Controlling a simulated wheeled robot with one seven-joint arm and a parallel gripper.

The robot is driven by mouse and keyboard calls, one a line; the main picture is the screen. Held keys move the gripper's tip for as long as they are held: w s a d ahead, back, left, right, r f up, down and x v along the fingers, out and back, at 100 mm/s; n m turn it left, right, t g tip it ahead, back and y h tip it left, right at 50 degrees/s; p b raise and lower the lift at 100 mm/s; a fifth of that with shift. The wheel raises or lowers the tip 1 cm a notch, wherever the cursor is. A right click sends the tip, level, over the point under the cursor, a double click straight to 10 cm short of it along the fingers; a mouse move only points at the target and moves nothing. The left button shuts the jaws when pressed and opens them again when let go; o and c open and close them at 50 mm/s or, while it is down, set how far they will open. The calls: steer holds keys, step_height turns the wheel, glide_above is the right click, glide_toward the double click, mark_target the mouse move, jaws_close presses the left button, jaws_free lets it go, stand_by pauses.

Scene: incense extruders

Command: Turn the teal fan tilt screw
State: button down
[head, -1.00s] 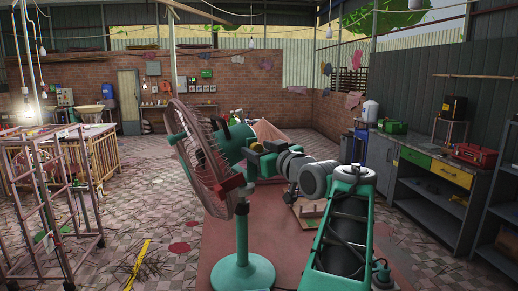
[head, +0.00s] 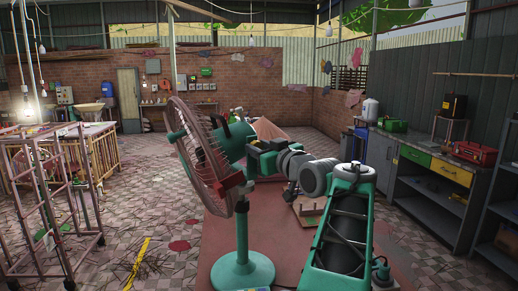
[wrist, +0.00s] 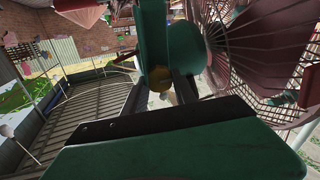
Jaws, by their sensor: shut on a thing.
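The teal pedestal fan (head: 243,270) stands upright on the red surface, its round caged head (head: 196,145) facing left. Its teal motor housing (head: 240,140) is right behind the cage. My gripper (wrist: 158,85) reaches the fan from the right, just below the motor housing. In the wrist view, a small yellowish knob, which I take for the tilt screw (wrist: 158,77), sits between my two dark fingers. My gripper is shut on it. In the head view, my gripper and the fan's neck hide the screw.
The fan cage (wrist: 260,50) is close to the right of my fingers in the wrist view. A red surface (head: 215,235) lies under the fan. A workbench (head: 430,165) stands at the right; a metal frame (head: 50,200) stands at the left.

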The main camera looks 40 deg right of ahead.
steer(key=m, duration=0.4)
steer(key=shift+d+m, duration=0.1)
steer(key=shift+m, duration=0.2)
steer(key=m+p, duration=0.1)
steer(key=m, duration=0.3)
steer(key=shift+m, duration=0.3)
steer(key=m+p, duration=0.3)
steer(key=m, duration=0.2)
steer(key=shift+d, duration=0.1)
steer(key=shift+f+m+p, duration=0.15)
steer(key=shift+m+p, duration=1.15)
steer(key=shift+m, duration=0.9)
steer(key=c, duration=1)
jaws_free()
